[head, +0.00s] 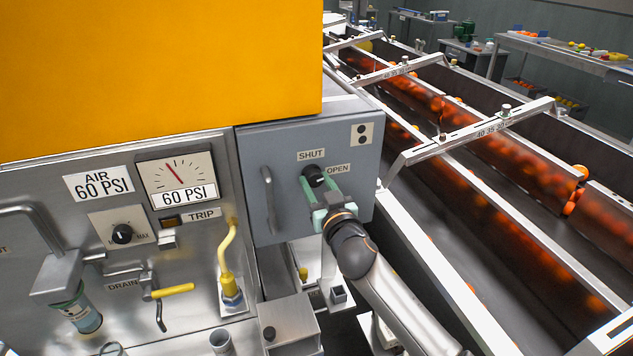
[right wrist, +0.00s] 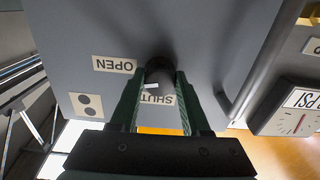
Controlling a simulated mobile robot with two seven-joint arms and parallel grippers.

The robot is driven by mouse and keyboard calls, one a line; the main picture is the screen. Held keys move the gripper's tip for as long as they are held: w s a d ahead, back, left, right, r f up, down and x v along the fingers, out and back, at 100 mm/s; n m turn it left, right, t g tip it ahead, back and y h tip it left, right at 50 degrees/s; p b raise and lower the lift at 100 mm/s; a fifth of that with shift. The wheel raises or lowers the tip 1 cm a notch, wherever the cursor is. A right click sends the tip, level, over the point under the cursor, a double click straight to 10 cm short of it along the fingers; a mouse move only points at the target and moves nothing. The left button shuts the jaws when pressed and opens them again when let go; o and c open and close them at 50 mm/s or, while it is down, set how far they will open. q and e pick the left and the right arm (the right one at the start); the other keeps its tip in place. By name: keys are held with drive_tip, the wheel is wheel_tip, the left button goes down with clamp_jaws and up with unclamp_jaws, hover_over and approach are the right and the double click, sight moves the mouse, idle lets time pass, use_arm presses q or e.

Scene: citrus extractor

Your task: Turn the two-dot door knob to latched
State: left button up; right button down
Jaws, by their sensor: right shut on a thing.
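The black door knob (head: 314,173) sits on a grey door (head: 290,150), below a SHUT label (head: 311,155) and left of an OPEN label (head: 339,169). A two-dot plate (head: 361,133) marks the door's top right corner. My right gripper (head: 318,182) is shut on the knob from the front. In the right wrist view its green fingers (right wrist: 158,85) flank the knob (right wrist: 159,68), with a small pale mark on the knob near the SHUT label. The fingers partly cover the knob, so its exact angle is hard to tell. My left gripper is out of view.
A vertical door handle (head: 269,200) stands left of the knob. A steel panel with a gauge (head: 176,178) and yellow hose (head: 227,250) lies further left. A conveyor with oranges (head: 530,185) runs along the right. A metal box (head: 291,322) stands below the door.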

drive_tip(key=n+p, duration=0.1)
drive_tip(key=n, duration=0.3)
drive_tip(key=shift+n, duration=0.3)
drive_tip(key=n+p, duration=0.1)
drive_tip(key=n, duration=0.2)
drive_tip(key=shift+d+r+n, duration=0.1)
drive_tip(key=shift+n, duration=0.3)
drive_tip(key=n+p, duration=0.1)
drive_tip(key=n, duration=0.3)
drive_tip(key=shift+n+p, duration=0.3)
drive_tip(key=shift+n, duration=1.2)
drive_tip(key=shift+c, duration=1.9)
unclamp_jaws()
